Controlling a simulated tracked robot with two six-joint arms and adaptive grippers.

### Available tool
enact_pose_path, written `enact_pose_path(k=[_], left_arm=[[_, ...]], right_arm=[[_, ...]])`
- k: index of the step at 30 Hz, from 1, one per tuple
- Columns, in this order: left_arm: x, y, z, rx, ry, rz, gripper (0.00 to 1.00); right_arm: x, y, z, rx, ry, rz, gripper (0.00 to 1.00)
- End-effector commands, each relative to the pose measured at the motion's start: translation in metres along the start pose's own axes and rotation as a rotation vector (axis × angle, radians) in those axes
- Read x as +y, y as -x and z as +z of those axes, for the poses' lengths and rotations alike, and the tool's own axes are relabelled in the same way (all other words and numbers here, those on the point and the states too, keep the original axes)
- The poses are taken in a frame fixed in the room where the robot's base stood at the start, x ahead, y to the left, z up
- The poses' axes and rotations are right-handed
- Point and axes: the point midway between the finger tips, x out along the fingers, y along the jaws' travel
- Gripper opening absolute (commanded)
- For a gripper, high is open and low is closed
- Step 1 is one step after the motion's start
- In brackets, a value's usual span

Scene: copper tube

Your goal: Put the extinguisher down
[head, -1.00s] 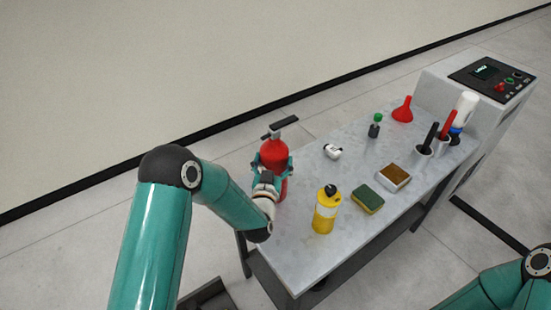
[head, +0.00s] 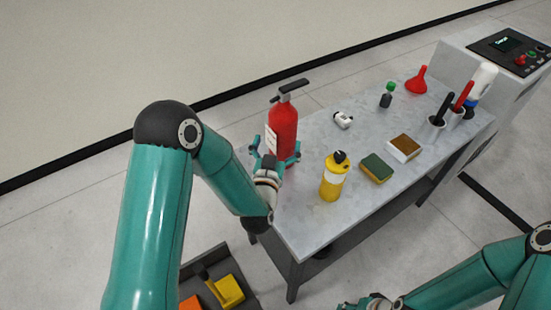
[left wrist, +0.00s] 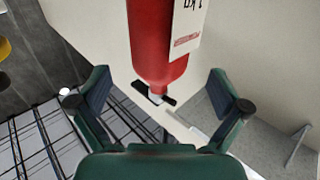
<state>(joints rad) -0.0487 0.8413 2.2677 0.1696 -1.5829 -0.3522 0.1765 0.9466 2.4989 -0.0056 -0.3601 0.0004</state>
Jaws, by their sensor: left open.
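The red fire extinguisher (head: 284,128) with its black handle and white label looks upright at the near left end of the grey table (head: 300,228). My left gripper (head: 276,153) is open low around its body, fingers spread to either side. The gripper hides part of the base, so its contact with the table top is not clear. In the left wrist view the extinguisher's red body (left wrist: 157,40) shows between and beyond the two spread fingers, with gaps on both sides. My right gripper (head: 368,304) is partly cut off at the bottom edge.
A yellow bottle (head: 333,182) stands right of the extinguisher. A sponge (head: 377,169), a brown-topped box (head: 404,147), a small white item (head: 343,120) and a red funnel (head: 417,80) lie farther along. A dark tray (head: 236,262) with yellow and orange items is below.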

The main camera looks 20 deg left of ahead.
Motion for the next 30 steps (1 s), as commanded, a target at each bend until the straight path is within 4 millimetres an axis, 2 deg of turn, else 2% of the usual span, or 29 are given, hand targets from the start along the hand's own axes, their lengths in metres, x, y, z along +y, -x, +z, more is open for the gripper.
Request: enact_pose_path(k=[3,10,30], left_arm=[[0.001,0.023,0.003,-0.001,0.000,0.003,1.00],[0.001,0.048,0.001,0.000,0.000,0.001,1.00],[0.000,0.051,0.000,0.000,0.000,0.001,1.00]], right_arm=[[0.003,-0.009,0.000,0.000,0.000,0.000,0.42],[0.005,-0.014,0.000,0.000,0.000,0.000,0.42],[0.005,-0.014,0.000,0.000,0.000,0.000,0.42]])
